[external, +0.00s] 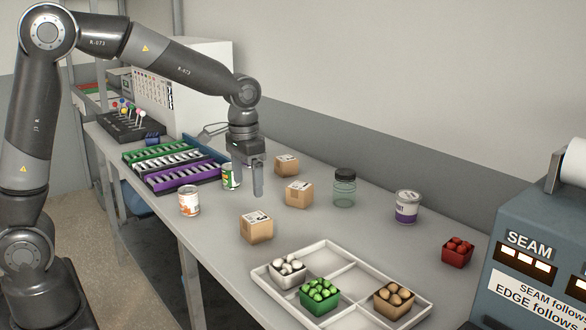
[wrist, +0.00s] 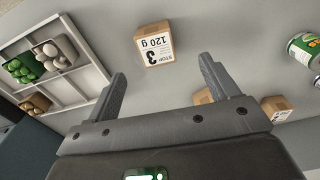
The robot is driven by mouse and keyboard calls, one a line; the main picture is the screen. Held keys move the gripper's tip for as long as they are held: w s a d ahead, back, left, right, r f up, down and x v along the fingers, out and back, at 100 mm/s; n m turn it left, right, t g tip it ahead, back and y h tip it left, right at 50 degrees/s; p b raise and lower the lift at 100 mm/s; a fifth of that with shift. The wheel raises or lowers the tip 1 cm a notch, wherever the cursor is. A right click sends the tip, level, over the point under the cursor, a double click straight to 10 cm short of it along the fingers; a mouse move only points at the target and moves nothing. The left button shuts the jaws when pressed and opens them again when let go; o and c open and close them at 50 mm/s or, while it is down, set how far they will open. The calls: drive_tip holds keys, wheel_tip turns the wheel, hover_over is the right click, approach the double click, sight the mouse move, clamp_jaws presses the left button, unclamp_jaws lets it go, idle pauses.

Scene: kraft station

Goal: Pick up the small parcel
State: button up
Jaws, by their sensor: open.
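Three brown cardboard parcels stand on the table. The near parcel (external: 257,229) looks largest in the external view; the middle parcel (external: 298,196) and the far parcel (external: 286,166) look smaller, but they are farther away. I cannot tell for sure which is the small one. In the wrist view, a parcel marked 3 and 120 g (wrist: 154,47) lies ahead, beyond the fingertips. Another parcel (wrist: 202,97) is partly hidden behind the right finger, and one more (wrist: 276,104) is to its right. My gripper (external: 248,180) is open and empty above the table, left of the middle parcel; its fingers show in the wrist view (wrist: 162,72).
A green-labelled can (external: 231,176) stands close by my gripper, an orange-and-white can (external: 189,200) farther left. A glass jar (external: 344,188) and a purple-labelled tin (external: 406,207) stand right. A white divided tray (external: 262,276) holds punnets. Coloured racks (external: 185,175) lie behind.

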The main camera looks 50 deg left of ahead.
sight(258, 216)
drive_tip(key=shift+w+d+f, duration=0.35)
drive_tip(key=shift+w+f, duration=0.35)
drive_tip(key=shift+f, duration=0.15)
drive_tip(key=f, duration=1)
drive_tip(key=shift+w+d+f, duration=0.15)
drive_tip(key=shift+w+f, duration=0.05)
drive_tip(key=shift+f, duration=0.2)
drive_tip(key=shift+c, duration=0.2)
drive_tip(key=c, duration=1.1)
